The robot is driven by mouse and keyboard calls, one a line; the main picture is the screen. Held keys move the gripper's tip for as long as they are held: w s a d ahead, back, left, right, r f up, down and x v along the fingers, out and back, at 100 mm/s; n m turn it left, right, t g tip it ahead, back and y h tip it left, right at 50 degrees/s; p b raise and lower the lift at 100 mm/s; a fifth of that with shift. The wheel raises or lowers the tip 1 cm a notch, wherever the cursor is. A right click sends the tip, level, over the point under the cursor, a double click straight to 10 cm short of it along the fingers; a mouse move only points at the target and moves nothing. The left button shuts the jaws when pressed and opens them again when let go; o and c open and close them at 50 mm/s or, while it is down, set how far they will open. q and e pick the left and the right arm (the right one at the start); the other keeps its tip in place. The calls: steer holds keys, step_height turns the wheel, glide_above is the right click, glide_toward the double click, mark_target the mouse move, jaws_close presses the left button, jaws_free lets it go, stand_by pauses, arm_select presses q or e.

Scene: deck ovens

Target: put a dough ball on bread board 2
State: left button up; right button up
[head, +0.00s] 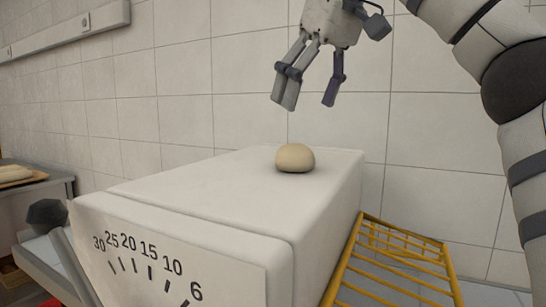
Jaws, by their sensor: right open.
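A round beige dough ball (295,158) rests on the flat top of a large white box-shaped machine (220,190), near its right back part. My right gripper (308,105) is open and empty. It hangs in the air above the dough ball, fingers pointing down, with a clear gap between them and the ball. My left gripper is not in view. No board marked as bread board 2 can be made out in this view.
A yellow wire rack (395,262) stands at the right of the machine. A dark knob on a lever (47,215) sticks up at its front left. A metal table (35,190) with pale loaf-like items (14,174) is at the far left. A tiled wall stands behind.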

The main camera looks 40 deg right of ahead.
mark_target(299, 146)
steer(key=x, duration=0.3)
steer(key=b+x, duration=0.1)
steer(key=x, duration=0.3)
steer(key=d+b+x, duration=0.1)
steer(key=x, duration=0.2)
steer(key=shift+s+f, duration=0.2)
steer(key=shift+f, duration=0.3)
steer(key=shift+a+r, duration=0.1)
steer(key=shift+r, duration=0.1)
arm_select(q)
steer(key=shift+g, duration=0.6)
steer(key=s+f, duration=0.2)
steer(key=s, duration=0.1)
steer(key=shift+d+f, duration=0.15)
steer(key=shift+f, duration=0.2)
arm_select(e)
steer(key=shift+s, duration=0.1)
steer(key=c, duration=1.2)
